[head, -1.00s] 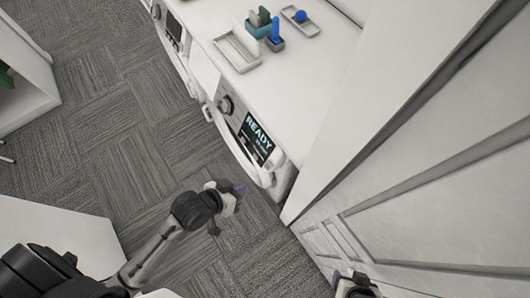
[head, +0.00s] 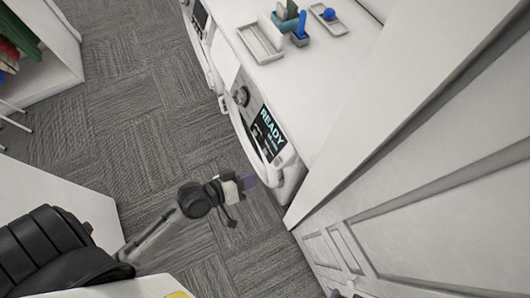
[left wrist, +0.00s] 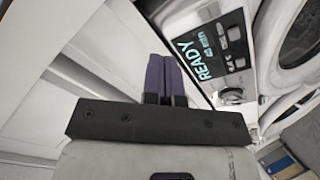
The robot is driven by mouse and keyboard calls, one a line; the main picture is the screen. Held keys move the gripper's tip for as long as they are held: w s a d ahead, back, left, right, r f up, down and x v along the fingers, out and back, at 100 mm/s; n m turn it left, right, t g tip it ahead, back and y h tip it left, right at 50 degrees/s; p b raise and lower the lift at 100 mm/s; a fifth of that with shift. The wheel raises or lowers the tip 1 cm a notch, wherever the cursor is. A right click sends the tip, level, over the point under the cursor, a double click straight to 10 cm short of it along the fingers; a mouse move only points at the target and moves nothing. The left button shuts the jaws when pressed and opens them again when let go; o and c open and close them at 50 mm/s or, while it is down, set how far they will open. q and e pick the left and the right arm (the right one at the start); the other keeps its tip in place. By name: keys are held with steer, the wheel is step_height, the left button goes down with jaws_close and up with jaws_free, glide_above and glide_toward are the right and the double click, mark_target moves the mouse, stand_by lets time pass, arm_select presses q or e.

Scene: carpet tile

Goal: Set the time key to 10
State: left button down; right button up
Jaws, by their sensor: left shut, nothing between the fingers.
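The washer's control panel (head: 256,118) faces the floor side of the white counter. Its dark display (head: 268,133) reads READY with a smaller line below, too small to read surely; a round knob (head: 241,96) sits beside it. In the left wrist view the display (left wrist: 200,58) also reads READY, and small keys (left wrist: 236,48) show near it; I cannot tell which is the time key. My left gripper (head: 250,181), with purple fingers, is shut and empty, apart from the panel. The fingers also show shut in the left wrist view (left wrist: 164,76).
A tall white cabinet (head: 420,215) stands close on the right. On the counter are a tray (head: 260,44), a teal holder (head: 286,22) and a small dish with a blue ball (head: 329,14). Carpet floor (head: 150,120) is open to the left.

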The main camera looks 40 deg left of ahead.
mark_target(266, 152)
arm_select(q)
steer(key=w+a+f+n+t+y+b, duration=0.4)
steer(key=a+f+n+t+y+b, duration=0.3)
steer(key=a+n+b, duration=0.3)
steer(key=a+f+n, duration=0.1)
steer(key=n, duration=0.2)
steer(key=shift+f, duration=0.2)
arm_select(e)
step_height(266, 152, down, 12)
arm_select(q)
steer(key=shift+d, duration=0.1)
steer(key=w+d+f+b, duration=0.2)
steer(key=w+d+f, duration=0.1)
steer(key=w, duration=0.4)
steer(key=shift+d+f, duration=0.3)
steer(key=shift+f, duration=0.25)
arm_select(e)
step_height(266, 152, down, 2)
steer(key=shift+d+f, duration=0.15)
